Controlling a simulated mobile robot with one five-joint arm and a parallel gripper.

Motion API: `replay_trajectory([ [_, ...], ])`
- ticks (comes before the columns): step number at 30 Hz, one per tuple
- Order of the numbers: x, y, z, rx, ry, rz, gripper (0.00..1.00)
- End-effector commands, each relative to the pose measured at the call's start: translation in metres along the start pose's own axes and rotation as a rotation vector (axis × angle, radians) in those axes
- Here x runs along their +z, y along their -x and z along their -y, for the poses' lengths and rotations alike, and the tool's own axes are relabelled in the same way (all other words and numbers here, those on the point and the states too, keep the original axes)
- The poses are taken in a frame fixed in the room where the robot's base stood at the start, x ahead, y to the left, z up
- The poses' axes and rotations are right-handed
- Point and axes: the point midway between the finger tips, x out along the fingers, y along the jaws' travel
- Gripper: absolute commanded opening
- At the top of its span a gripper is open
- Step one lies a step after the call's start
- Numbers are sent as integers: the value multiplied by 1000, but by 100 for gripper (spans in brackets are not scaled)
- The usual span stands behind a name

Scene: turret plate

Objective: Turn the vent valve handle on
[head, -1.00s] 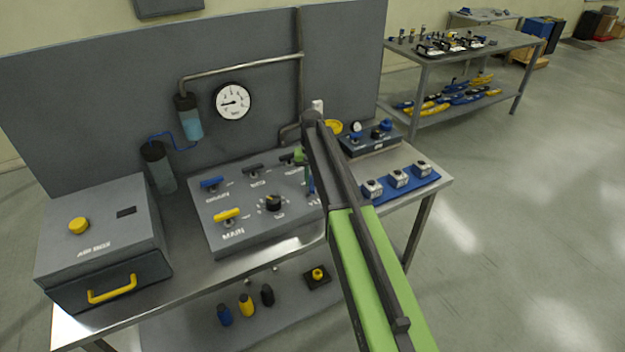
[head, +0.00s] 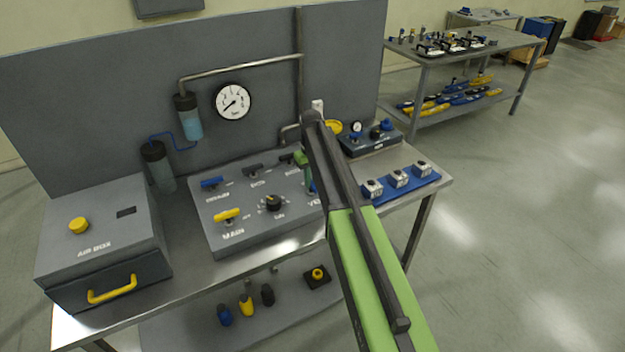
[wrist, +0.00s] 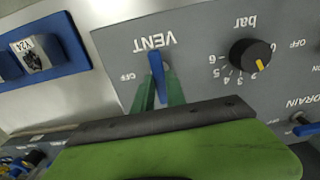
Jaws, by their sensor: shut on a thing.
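The vent valve handle (wrist: 156,64) is a blue lever on the grey panel (wrist: 115,50), beside the upside-down word VENT and a small OFF label to its left. In the wrist view the lever runs up and down the picture, across from the OFF label. The green fingers of my gripper (wrist: 158,90) are on both sides of the lever and shut on it. In the head view my arm hides most of the handle; a bit of blue (head: 312,186) shows beside the green finger.
A black bar knob (wrist: 250,55) and a blue drain handle (wrist: 304,130) are on the same panel. A yellow main handle (head: 228,215) is at the panel's front left. A round gauge (head: 233,102) is on the back board. A blue tray (head: 408,187) with several blocks lies to the right.

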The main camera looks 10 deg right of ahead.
Motion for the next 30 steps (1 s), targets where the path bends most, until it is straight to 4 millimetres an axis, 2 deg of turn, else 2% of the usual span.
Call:
replay_trajectory([
  [6, 0, 0, 0, 1, 1, -2, 0],
  [7, 0, 0, 0, 1, 1, -2, 19],
  [12, 0, 0, 0, 1, 0, -1, 38],
  [23, 0, 4, 0, 0, -1, 0, 38],
  [26, 0, 15, 0, 0, -1, 0, 38],
  [30, 0, 39, 0, 0, -1, 0, 38],
])
